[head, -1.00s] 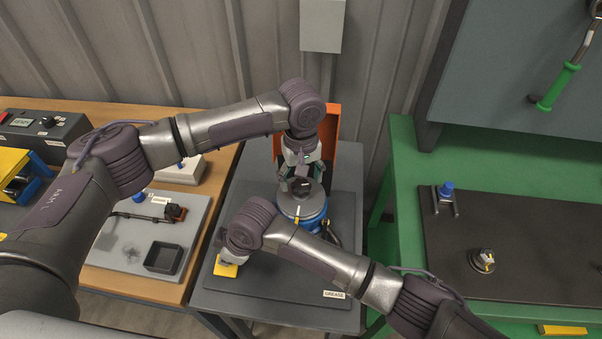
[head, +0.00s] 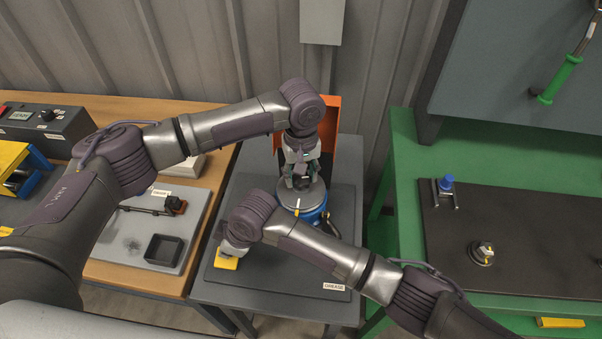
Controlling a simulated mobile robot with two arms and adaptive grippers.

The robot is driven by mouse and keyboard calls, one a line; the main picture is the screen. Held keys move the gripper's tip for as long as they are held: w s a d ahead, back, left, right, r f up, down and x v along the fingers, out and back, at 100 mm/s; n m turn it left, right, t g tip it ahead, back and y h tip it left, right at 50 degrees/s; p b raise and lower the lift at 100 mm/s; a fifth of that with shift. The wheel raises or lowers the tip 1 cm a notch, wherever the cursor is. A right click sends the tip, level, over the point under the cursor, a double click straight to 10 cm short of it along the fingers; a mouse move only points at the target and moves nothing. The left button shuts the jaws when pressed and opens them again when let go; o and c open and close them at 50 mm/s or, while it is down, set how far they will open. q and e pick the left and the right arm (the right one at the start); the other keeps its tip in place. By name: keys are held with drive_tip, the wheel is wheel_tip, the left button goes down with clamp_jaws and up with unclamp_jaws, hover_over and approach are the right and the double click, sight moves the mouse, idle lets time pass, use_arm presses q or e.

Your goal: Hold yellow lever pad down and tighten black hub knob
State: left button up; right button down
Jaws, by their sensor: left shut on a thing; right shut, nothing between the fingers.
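The yellow lever pad (head: 226,264) shows at the left front of the grey stand. My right gripper (head: 233,252) is shut and empty, pointing down over the pad and covering part of it. It seems to touch the pad, but the contact is hidden. The rotor (head: 309,197), a grey disc with a white-yellow mark on a blue body, stands at the middle of the stand. My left gripper (head: 301,182) points down over the disc's centre, shut on the black hub knob (head: 302,184), which is mostly hidden between the fingers.
An orange panel (head: 330,125) stands behind the rotor. A dark hose curves right of it. A wooden bench (head: 200,245) with a black tray (head: 164,250) is at the left, and a green bench (head: 400,160) at the right. My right forearm crosses the stand's front.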

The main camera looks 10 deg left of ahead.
use_arm(q)
drive_tip(key=m, duration=1.2)
drive_tip(key=o, duration=0.9)
drive_tip(key=shift+o, duration=0.2)
